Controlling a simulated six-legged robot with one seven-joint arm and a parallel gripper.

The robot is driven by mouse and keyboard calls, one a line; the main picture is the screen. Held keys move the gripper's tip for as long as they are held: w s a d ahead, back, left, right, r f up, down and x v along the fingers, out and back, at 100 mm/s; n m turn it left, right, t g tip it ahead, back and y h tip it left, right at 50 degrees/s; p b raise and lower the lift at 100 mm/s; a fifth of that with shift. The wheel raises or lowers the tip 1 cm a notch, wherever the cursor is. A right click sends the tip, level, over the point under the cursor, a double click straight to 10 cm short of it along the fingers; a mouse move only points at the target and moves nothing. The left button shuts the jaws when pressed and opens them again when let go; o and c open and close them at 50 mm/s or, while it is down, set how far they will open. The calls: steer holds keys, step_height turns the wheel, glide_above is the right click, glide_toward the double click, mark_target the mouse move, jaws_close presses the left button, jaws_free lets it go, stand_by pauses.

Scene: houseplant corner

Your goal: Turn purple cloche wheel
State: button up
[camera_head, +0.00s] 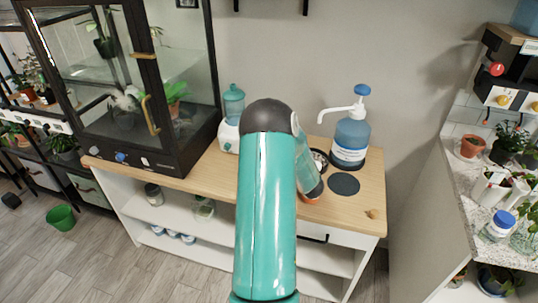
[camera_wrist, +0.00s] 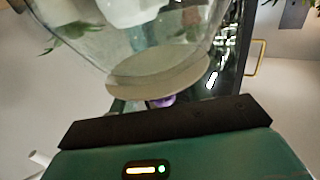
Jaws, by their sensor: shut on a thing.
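The purple wheel (camera_wrist: 161,101) shows as a small patch in the wrist view, just beyond the dark edge of my gripper (camera_wrist: 163,108). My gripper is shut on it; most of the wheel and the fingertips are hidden. A clear glass vessel with a pale beige round base (camera_wrist: 160,76) fills the upper middle of the wrist view, right beside the wheel. White shapes and some green leaves show through or around the glass. In the head view my teal arm covers the middle of the bench and hides the wheel and my gripper's fingers.
A wooden-topped bench (camera_head: 365,205) holds a dark-framed glass cabinet (camera_head: 140,80), a teal-and-white dispenser (camera_head: 232,105) and a blue pump bottle (camera_head: 352,135). A dark round mat (camera_head: 343,184) lies bare. A counter with pots stands right. A green bucket (camera_head: 61,217) is on the floor.

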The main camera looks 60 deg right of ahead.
steer(key=shift+r, duration=0.1)
steer(key=o, duration=1)
step_height(320, 180, up, 3)
steer(key=shift+f, duration=0.1)
steer(key=s+a+r, duration=0.2)
steer(key=a+r, duration=0.1)
steer(key=a, duration=0.1)
steer(key=s+a+r, duration=0.2)
steer(key=a+r, duration=0.1)
steer(key=a, duration=0.1)
steer(key=s+a+r, duration=0.2)
steer(key=a+r, duration=0.2)
steer(key=shift+s+a, duration=0.15)
steer(key=shift+a, duration=0.1)
